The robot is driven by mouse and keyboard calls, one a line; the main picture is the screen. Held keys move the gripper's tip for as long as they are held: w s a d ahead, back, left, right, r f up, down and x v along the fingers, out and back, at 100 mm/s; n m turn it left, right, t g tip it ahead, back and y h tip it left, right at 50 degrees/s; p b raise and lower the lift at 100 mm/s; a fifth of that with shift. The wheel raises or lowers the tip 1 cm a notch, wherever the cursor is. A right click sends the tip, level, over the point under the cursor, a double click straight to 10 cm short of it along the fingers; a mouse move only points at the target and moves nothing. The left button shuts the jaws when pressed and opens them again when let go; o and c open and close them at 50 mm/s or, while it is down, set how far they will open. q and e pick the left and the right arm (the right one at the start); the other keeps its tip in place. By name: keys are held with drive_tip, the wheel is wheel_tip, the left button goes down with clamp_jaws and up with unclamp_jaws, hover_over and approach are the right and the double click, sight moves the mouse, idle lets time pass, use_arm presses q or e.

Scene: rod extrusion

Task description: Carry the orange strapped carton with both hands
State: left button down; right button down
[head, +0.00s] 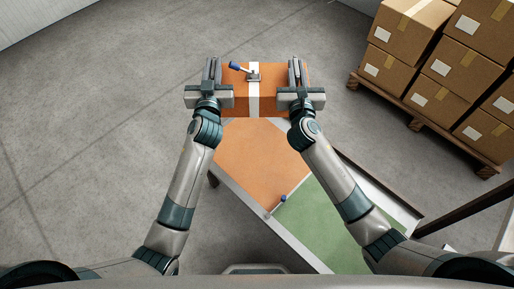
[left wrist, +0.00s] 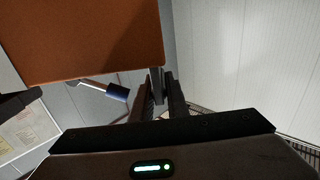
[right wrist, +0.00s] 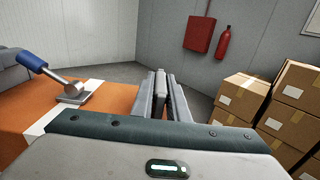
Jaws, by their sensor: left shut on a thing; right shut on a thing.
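The orange carton (head: 239,102) with a white strap (head: 253,98) is at the far end of the work table in the head view. A buckle with a blue-handled lever (head: 238,67) sits on its top. My left gripper (head: 212,70) is shut on the carton's left side. My right gripper (head: 296,70) is shut on its right side. The carton also shows in the left wrist view (left wrist: 80,40) and, with strap and blue lever, in the right wrist view (right wrist: 108,98).
The table top has an orange area (head: 255,155) and a green area (head: 325,230), with a small blue-handled part (head: 282,199) between them. Brown cartons (head: 440,65) are stacked on a pallet (head: 425,120) at the right. Grey floor at the left is clear. A red extinguisher (right wrist: 223,43) hangs on the wall.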

use_arm(q)
drive_tip(key=shift+w+r, duration=0.1)
drive_tip(key=shift+w, duration=0.1)
use_arm(e)
drive_tip(key=shift+w+a+r, duration=0.1)
drive_tip(key=shift+w, duration=0.15)
